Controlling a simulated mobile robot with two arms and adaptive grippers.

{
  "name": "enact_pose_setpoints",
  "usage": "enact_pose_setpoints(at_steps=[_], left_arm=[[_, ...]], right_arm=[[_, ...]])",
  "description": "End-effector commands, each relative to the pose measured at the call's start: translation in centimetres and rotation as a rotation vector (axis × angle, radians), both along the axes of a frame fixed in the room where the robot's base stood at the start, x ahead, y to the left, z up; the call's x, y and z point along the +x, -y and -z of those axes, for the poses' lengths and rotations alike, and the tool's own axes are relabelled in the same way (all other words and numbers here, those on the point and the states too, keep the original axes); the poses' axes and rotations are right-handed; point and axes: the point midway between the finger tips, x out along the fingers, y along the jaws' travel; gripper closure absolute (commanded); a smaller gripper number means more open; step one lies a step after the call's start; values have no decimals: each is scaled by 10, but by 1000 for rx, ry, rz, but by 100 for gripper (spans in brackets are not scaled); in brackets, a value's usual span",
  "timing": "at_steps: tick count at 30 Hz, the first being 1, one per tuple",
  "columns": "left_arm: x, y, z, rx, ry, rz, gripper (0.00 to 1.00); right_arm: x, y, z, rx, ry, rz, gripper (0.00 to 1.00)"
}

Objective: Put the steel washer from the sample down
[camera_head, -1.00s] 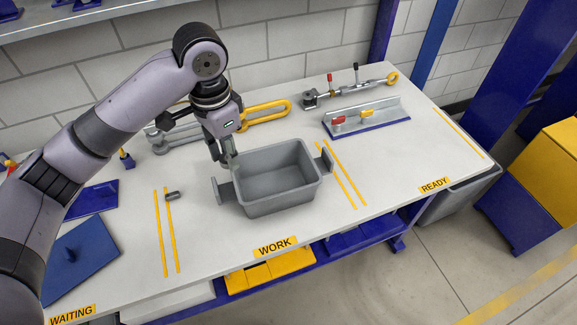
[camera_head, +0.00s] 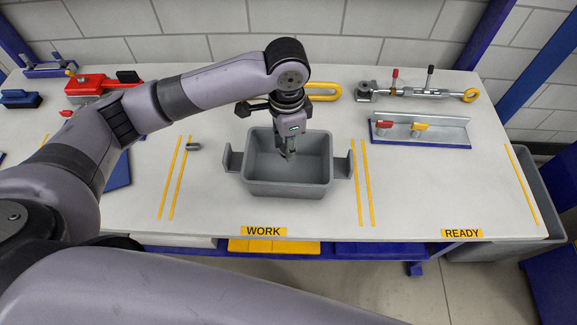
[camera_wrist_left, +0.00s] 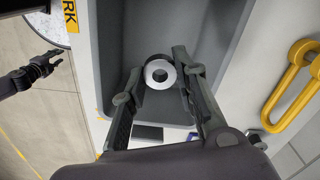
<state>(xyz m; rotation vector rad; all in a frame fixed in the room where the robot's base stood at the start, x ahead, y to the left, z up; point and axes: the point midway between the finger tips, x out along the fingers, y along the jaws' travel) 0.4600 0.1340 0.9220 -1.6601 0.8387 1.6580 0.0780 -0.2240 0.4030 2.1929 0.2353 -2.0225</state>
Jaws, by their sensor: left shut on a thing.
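The steel washer (camera_wrist_left: 160,73) is a silvery ring with a dark hole, seen between my left fingertips in the left wrist view. My left gripper (camera_head: 289,154) is shut on it and reaches down into the grey bin (camera_head: 258,188) in the WORK area. The bin's floor shows behind the washer. The head view does not show the washer clearly. A dark gripper shape, apparently my right gripper (camera_wrist_left: 32,74), shows at the left edge of the left wrist view; its opening is unclear.
A small grey cylinder (camera_head: 194,147) lies left of the bin by yellow lines. A grey angle rack with red and yellow pieces (camera_head: 420,135) and a turnbuckle (camera_head: 420,92) lie at right. A yellow link (camera_head: 325,92) lies behind.

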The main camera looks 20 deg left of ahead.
Motion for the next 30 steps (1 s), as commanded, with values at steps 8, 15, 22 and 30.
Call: enact_pose_setpoints(at_steps=[8,15,22,30], left_arm=[[0,0,55,1,-1,0,100],[-1,0,80,1,-2,0,100],[0,0,104,0,0,1,100],[0,0,105,0,1,1,100]], right_arm=[[6,8,-2,-8,8,1,68],[9,13,-3,-15,14,4,68],[10,13,-4,-15,15,4,68],[9,13,-4,-14,14,2,68]])
